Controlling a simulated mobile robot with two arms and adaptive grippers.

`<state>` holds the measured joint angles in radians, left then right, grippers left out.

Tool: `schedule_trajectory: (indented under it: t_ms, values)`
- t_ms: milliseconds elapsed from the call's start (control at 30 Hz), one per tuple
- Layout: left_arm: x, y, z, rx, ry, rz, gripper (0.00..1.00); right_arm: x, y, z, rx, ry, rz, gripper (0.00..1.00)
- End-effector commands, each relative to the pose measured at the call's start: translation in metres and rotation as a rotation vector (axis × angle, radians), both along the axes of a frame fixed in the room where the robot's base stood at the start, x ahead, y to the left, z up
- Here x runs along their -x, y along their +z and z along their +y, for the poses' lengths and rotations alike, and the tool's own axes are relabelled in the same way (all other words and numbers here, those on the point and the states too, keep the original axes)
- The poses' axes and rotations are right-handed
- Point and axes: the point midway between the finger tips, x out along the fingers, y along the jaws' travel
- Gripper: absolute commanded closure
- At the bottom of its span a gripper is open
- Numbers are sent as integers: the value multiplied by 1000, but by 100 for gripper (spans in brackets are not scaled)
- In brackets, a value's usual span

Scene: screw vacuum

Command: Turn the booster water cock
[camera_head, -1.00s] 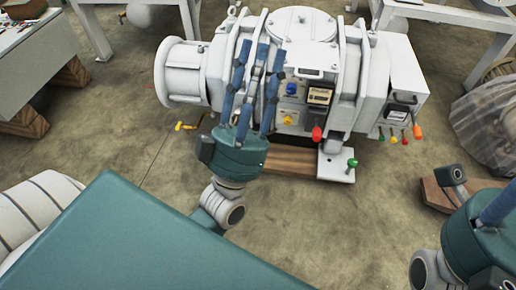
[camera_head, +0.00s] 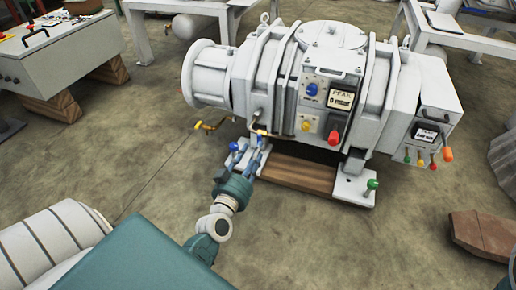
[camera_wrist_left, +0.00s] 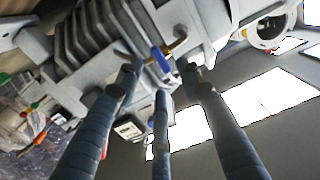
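A brass pipe fitting (camera_wrist_left: 178,44) with a blue lever handle (camera_wrist_left: 160,60) is on the white machine (camera_head: 210,75); it appears to be the water cock. In the wrist view the lever lies between the fingers of my left gripper (camera_wrist_left: 160,75), which are spread around it. I cannot tell whether any finger touches it. In the head view my left gripper (camera_head: 254,156) is low at the machine's front, and the brass pipe (camera_head: 261,132) shows just above its fingertips. The fingers partly hide the cock there. My right gripper is outside both views.
A yellow-handled brass cock (camera_head: 208,126) projects left of the gripper. A red knob (camera_head: 333,137), a green knob (camera_head: 372,184) and small coloured levers (camera_head: 420,160) are to the right. A wooden beam (camera_head: 300,175) lies under the machine. The floor in front is clear.

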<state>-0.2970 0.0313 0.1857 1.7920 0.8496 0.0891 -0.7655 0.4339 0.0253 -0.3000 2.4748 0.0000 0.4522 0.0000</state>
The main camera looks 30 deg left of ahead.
Motion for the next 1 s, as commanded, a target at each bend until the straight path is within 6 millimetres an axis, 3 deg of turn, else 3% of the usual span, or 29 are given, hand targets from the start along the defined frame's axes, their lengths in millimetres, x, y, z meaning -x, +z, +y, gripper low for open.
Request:
schedule_trajectory:
  t_ms: [100,267,633,833,1000]
  values:
    - [-21,-1,5,4,2,-5,62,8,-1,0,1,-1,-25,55]
    - [-37,-1,9,2,1,-3,62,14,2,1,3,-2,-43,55]
    - [-43,0,10,1,1,0,62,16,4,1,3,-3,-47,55]
    - [-43,0,10,1,1,0,100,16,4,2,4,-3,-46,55]
    - [-42,1,10,2,1,-1,100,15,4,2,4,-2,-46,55]
